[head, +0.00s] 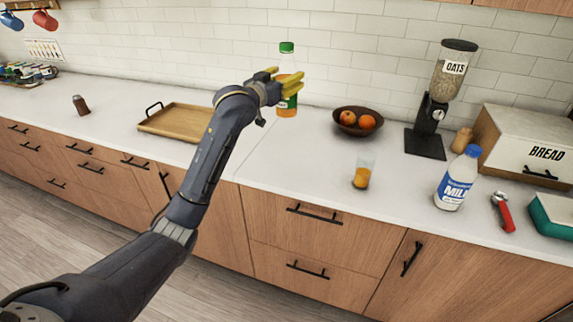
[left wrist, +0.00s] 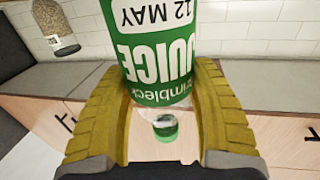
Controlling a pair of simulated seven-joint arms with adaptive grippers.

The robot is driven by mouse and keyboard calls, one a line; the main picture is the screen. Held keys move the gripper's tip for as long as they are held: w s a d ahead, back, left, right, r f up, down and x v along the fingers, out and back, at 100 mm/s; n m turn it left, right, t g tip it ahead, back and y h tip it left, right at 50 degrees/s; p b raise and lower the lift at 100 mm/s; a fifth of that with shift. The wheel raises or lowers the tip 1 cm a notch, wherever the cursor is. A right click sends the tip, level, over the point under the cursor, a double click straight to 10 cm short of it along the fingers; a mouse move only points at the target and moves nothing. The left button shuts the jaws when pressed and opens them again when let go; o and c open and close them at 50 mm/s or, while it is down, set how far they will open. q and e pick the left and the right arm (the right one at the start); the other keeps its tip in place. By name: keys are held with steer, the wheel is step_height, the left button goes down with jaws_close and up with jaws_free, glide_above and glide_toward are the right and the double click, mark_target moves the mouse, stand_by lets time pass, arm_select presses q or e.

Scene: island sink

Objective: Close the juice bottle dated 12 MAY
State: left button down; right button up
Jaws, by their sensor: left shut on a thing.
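The juice bottle (head: 287,103) has a green label and a green cap (head: 286,47) at its top, and stands upright near the tiled wall in the head view. The cap looks seated on the neck; how tight it is cannot be told. In the left wrist view, the picture is upside down and the label of the juice bottle (left wrist: 158,60) reads "12 MAY". The green cap (left wrist: 165,128) shows beyond the pale neck. My left gripper (head: 288,84) has its yellow fingers around the bottle and is shut on it. My right gripper is not in view.
A wooden tray (head: 150,124) lies left of the bottle. A fruit bowl (head: 350,129), a glass of juice (head: 361,176), an oats dispenser (head: 425,143), a milk bottle (head: 455,188) and a bread box (head: 525,140) stand to the right. The counter between tray and glass is clear.

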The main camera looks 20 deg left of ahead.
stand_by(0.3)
arm_select(q)
step_height(320, 180, down, 16)
steer(key=shift+r, duration=0.2)
stand_by(0.3)
steer(key=shift+f, duration=2.3)
steer(key=shift+c, duration=2.1)
jaws_free()
